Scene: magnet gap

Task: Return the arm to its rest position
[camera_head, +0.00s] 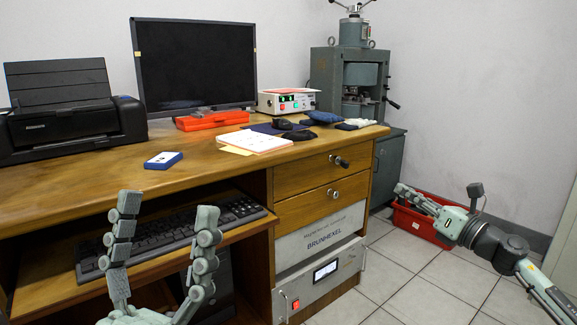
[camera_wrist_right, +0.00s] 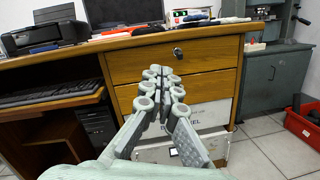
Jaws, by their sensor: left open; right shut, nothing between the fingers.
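My left gripper (camera_head: 163,240) is at the lower left of the head view, in front of the keyboard shelf. Its two fingers point up and stand wide apart, with nothing between them. My right gripper (camera_head: 404,191) is at the right of the head view, in front of the red crate, on an arm coming in from the right edge. In the right wrist view its fingers (camera_wrist_right: 163,78) are together and empty, pointing toward the drawers of the desk. The fingers hide part of the drawer fronts there.
The wooden desk (camera_head: 215,165) carries a printer (camera_head: 70,125), a monitor (camera_head: 195,65), a blue box (camera_head: 163,160) and papers. A keyboard (camera_head: 170,238) lies on the shelf below. A red crate (camera_head: 421,226) stands on the tiled floor, right of the desk. Floor between them is clear.

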